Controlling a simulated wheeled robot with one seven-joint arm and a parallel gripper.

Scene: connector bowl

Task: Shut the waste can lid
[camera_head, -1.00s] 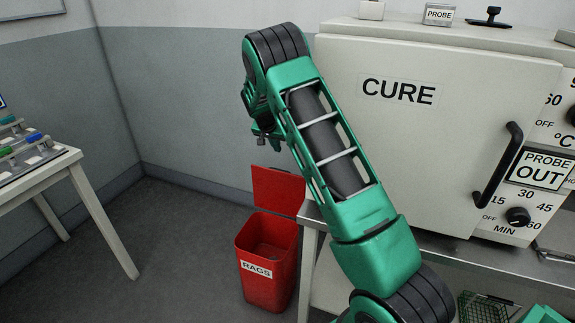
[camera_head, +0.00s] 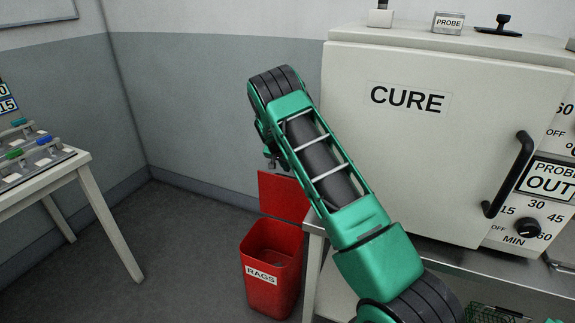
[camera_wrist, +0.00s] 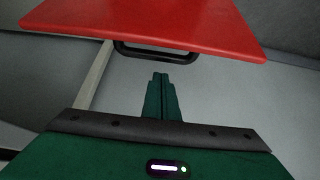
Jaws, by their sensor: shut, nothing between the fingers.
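The red waste can (camera_head: 271,262), labelled RAGS, stands on the floor below my arm. Its red lid (camera_head: 283,195) is open and stands upright at the back of the can. In the wrist view the lid (camera_wrist: 145,24) spans the top of the picture, with a dark handle (camera_wrist: 155,52) along its lower edge. My gripper (camera_wrist: 160,76) is shut and empty, its fingertips just below the handle in that view; I cannot tell whether they touch it. In the head view my arm hides most of the gripper, above the lid.
A white oven marked CURE (camera_head: 420,140) stands on a metal bench to the right of the can. A white table (camera_head: 45,195) with a rack of coloured items is at the left. The grey floor (camera_head: 185,250) between table and can is clear.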

